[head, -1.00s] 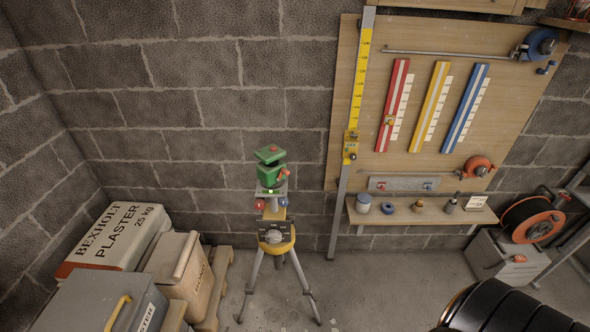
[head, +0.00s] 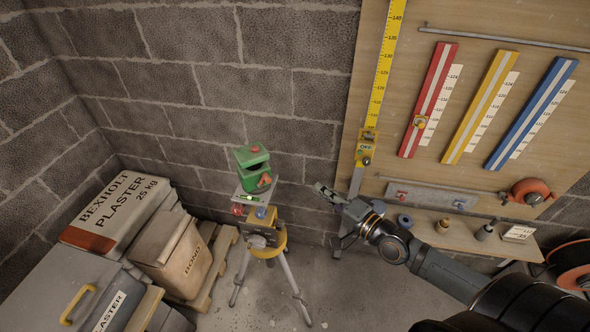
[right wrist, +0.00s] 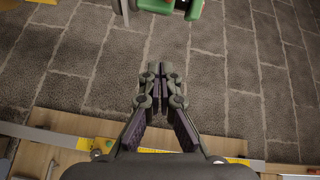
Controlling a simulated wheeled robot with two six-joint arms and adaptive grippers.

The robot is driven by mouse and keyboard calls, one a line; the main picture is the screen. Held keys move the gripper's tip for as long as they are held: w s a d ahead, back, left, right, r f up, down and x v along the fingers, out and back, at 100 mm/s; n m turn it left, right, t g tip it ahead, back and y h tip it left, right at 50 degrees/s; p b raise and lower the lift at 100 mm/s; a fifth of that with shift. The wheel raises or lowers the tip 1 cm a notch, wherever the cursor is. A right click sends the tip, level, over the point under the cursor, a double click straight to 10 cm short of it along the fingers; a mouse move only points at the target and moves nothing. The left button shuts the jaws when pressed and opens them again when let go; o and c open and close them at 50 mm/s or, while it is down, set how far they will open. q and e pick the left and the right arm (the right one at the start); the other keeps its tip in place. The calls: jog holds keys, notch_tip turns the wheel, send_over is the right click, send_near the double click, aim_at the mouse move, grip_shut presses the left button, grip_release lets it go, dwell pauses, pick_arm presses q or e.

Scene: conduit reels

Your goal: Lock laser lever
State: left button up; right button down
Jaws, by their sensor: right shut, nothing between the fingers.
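The green laser unit (head: 254,168) stands on a yellow-topped tripod (head: 268,240) left of centre in the head view. It has a red-orange part on its lower right side; I cannot tell which part is the lock lever. Red (head: 238,209) and blue (head: 262,213) knobs sit below it. My right gripper (head: 325,190) is shut and empty, to the right of the laser and apart from it. In the right wrist view the shut fingers (right wrist: 160,72) point towards the laser's green body (right wrist: 156,6), cut off at the top edge. My left gripper is not in view.
A wooden board (head: 480,180) with a yellow measuring staff (head: 384,75) and coloured rails is on the wall at right. A shelf (head: 430,235) with small items is below it. Plaster bags (head: 118,212) and boxes stand at left.

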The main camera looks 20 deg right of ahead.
aim_at(263, 180)
jog(key=w+a+b, duration=0.1)
jog(key=w+a, duration=0.3)
jog(key=w+a+b, duration=0.1)
jog(key=w+a, duration=0.3)
jog(key=shift+w+a, duration=0.15)
jog(key=shift+a, duration=0.2)
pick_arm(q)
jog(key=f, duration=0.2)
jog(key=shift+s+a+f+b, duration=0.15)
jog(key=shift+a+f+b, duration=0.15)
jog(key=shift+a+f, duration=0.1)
pick_arm(e)
jog(key=shift+w+f, duration=0.1)
